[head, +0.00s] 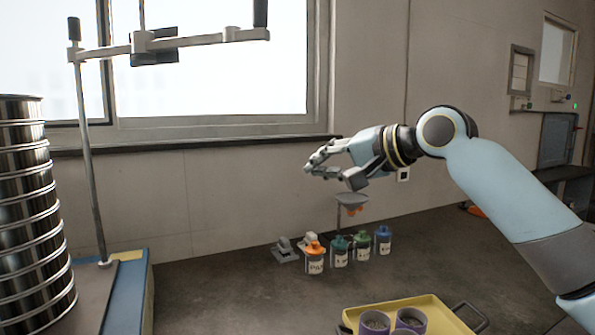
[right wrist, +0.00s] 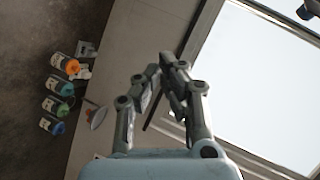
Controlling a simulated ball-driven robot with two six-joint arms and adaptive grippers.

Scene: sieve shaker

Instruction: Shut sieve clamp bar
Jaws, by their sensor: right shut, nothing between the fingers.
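The clamp bar (head: 200,39) is a pale metal bar high in the head view, in front of the window. It reaches right from the upright rod (head: 88,160), away from the sieve stack, with a dark handle (head: 260,13) at its right end. The shiny sieve stack (head: 30,200) stands at the far left, cut by the picture edge. My right gripper (head: 308,162) is shut and empty, pointing left, apart from the bar and to the lower right of its handle. Its closed fingers also show in the right wrist view (right wrist: 164,66). My left gripper is not in view.
Several lidded bottles, one with an orange lid (head: 315,257), stand on the dark bench near the wall. A funnel on a stand (head: 350,200) is just below my right gripper. A yellow tray (head: 440,318) with cups lies at front right. Air between gripper and bar looks clear.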

